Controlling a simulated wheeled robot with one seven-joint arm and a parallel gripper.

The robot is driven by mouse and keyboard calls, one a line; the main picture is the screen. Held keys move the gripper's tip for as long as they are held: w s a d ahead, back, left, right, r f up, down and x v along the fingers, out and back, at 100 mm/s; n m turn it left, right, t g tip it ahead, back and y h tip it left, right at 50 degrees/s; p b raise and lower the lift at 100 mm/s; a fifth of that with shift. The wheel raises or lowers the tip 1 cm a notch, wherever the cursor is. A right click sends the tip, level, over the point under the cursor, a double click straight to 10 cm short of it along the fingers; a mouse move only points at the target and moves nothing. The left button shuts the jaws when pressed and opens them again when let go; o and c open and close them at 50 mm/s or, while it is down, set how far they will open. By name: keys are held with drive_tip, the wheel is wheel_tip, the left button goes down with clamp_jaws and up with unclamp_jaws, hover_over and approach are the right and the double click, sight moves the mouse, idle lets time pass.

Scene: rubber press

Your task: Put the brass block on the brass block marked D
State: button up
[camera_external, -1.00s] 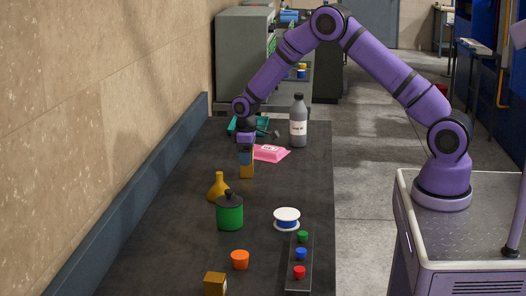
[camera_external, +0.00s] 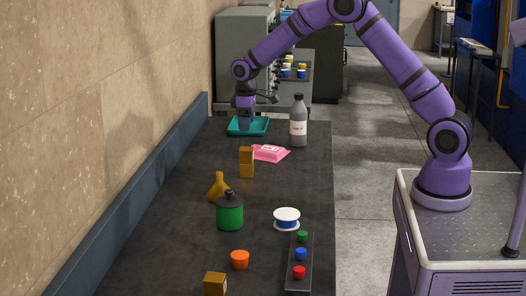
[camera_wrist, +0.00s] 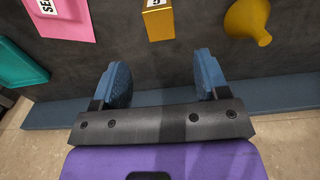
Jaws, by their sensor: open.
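Two brass blocks stand stacked in the middle of the table, the upper block (camera_external: 246,154) resting on the lower block (camera_external: 246,171). The two look roughly lined up, and no letter can be read on them in the external view. In the wrist view a brass block (camera_wrist: 158,24) shows at the top edge, with a small white label that is partly cut off. Another brass block (camera_external: 213,284) with a pale label sits at the near edge. My gripper (camera_external: 246,126) is open and empty, apart from the stack; its blue fingers (camera_wrist: 162,78) are spread in the wrist view.
A teal tray (camera_external: 262,127) lies by my gripper. A grey bottle (camera_external: 298,130) and a pink packet (camera_external: 270,153) are right of the stack. A yellow flask (camera_external: 218,187), green pot (camera_external: 230,214), white spool (camera_external: 287,214), orange cup (camera_external: 240,260) and button strip (camera_external: 299,286) stand nearer.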

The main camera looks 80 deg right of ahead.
drive_tip(key=s+a+r+t, duration=0.1)
drive_tip(key=s+a+r, duration=0.7)
drive_tip(key=r, duration=0.3)
drive_tip(key=s+a+r+t, duration=0.2)
drive_tip(key=s+a+r, duration=0.65)
drive_tip(key=r, duration=0.25)
drive_tip(key=s+a+r+t, duration=0.1)
drive_tip(key=s+a, duration=0.3)
drive_tip(key=s, duration=0.8)
drive_tip(key=s+a+t, duration=0.1)
drive_tip(key=s+a, duration=0.3)
drive_tip(key=s, duration=0.9)
drive_tip(key=shift+s+a+r, duration=0.3)
drive_tip(key=shift+r, duration=0.1)
